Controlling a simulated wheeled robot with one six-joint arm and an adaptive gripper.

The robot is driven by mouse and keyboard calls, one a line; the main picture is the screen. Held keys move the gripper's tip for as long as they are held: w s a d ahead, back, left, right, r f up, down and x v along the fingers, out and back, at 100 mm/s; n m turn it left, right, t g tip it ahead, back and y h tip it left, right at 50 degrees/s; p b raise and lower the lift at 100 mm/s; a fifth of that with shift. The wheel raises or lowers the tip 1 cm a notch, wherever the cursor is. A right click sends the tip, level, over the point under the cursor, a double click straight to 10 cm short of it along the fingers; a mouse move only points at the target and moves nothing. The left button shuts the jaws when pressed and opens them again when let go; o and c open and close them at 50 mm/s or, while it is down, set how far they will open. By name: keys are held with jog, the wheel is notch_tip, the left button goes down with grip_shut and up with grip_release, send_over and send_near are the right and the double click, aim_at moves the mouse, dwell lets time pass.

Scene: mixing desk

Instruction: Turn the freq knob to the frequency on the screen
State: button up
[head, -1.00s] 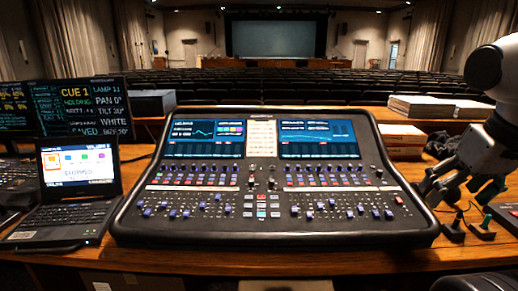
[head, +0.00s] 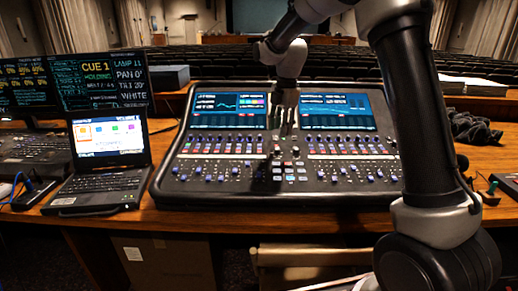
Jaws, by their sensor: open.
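The mixing console (head: 163,185) stands on the wooden desk. The lettering is too small to read. Rows of knobs (head: 215,150) and faders run across the panel below. I cannot tell which knob is the freq knob. My gripper (head: 285,133) points down over the middle of the console, between the two screens, with its fingers open. It hides most of the centre strip. I cannot tell whether its tips touch the panel.
A laptop (head: 98,187) stands left of the console, with a cue monitor (head: 100,80) behind it. A dark cloth (head: 472,127) and papers (head: 470,86) lie at the right. My arm crosses the console's right side. The desk's front edge runs close below the console.

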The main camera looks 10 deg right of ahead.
aim_at(278, 149)
jog(key=n, duration=0.2)
jog(key=shift+f+n, duration=0.1)
jog(key=shift+n, duration=0.3)
jog(key=shift+a+f+n, duration=0.1)
jog(key=shift+f+n, duration=0.05)
jog(key=shift+n, duration=0.15)
jog(key=f, duration=0.7)
jog(key=shift+w+a+f, duration=0.15)
jog(key=shift+w+f, duration=0.1)
grip_shut()
